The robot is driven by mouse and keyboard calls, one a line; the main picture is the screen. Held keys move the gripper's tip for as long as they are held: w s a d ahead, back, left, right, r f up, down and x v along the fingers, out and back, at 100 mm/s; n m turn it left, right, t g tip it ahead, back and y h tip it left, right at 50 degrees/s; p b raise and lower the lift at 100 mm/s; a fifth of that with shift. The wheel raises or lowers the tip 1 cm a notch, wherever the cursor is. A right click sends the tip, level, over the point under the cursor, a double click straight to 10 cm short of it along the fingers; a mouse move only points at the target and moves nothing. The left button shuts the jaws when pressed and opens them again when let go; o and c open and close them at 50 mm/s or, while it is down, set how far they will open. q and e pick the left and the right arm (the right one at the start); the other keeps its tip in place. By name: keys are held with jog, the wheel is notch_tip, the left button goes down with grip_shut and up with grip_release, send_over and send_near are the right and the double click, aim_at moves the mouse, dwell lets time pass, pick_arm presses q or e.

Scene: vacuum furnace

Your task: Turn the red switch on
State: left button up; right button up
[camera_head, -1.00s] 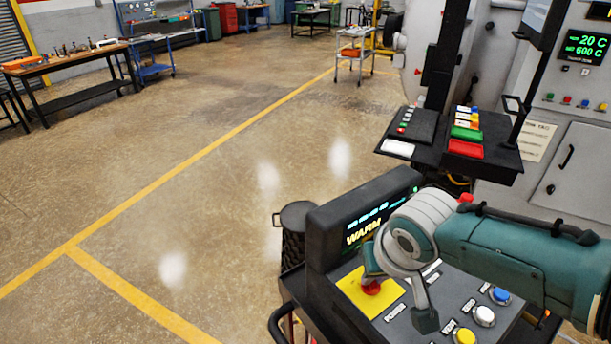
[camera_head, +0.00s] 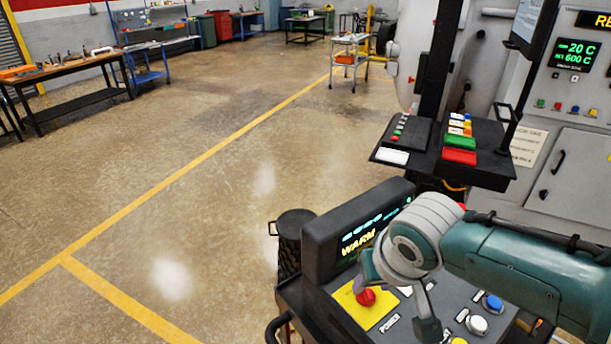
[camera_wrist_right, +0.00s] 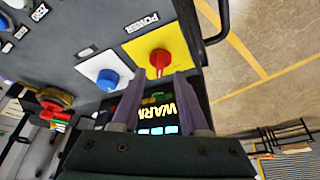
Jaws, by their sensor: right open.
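The red switch (camera_head: 366,297) is a round knob on a yellow square plate (camera_head: 383,308), on the sloped control panel at the lower right of the head view. The red switch also shows in the right wrist view (camera_wrist_right: 159,60), with a raised red bar across it, beside the POWER label. My right gripper (camera_wrist_right: 160,80) is open, its two grey-purple fingers reaching toward the knob with their tips near its edge. I cannot tell whether they touch it. In the head view the right wrist hides part of the panel. My left gripper is not in view.
Beside the switch, the panel has a blue knob (camera_wrist_right: 107,77) on a white plate. A raised display reading WARM (camera_head: 360,240) stands behind the switch. The furnace (camera_head: 575,100) and a small console (camera_head: 445,150) stand behind at right. The floor at left is clear.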

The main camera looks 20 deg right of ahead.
jog(key=d+p+v, duration=0.1)
jog(key=v, duration=0.6)
jog(key=shift+a+r, duration=0.2)
jog(key=shift+a, duration=0.3)
